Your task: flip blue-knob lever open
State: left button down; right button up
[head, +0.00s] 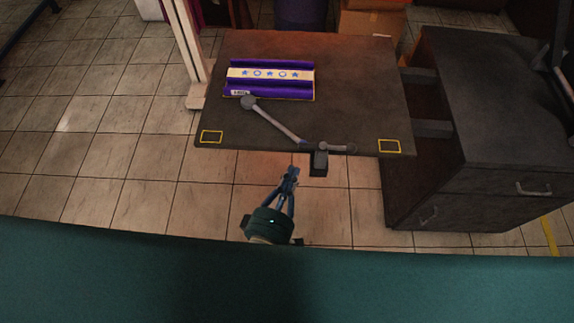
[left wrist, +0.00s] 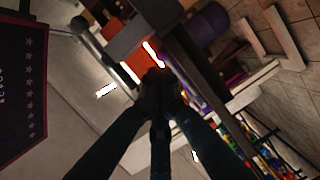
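In the head view a long grey lever bar (head: 275,121) lies slanted over the table's front part. Its upper-left end is a round grey disc, and its lower-right end looks bluish. A short grey handle (head: 336,147) with a round end is beside it, above a dark block (head: 319,162) at the table's front edge. No clear blue knob can be made out. My left gripper (head: 291,172) is just in front of the table edge, left of the block and apart from the lever. Its fingertips come together in the left wrist view (left wrist: 157,80), with nothing visible between them. My right gripper is out of view.
A purple tray (head: 270,91) with a cream starred band lies on the dark table (head: 365,85). A dark drawer cabinet (head: 500,110) stands at the right. A pale post (head: 188,45) stands at the left. Tiled floor (head: 120,150) is open left of the table.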

pick_arm(q)
jog(key=s+d+b, duration=0.1)
jog(key=s, duration=0.5)
jog(key=shift+d+r, duration=0.35)
jog(key=shift+d, duration=0.05)
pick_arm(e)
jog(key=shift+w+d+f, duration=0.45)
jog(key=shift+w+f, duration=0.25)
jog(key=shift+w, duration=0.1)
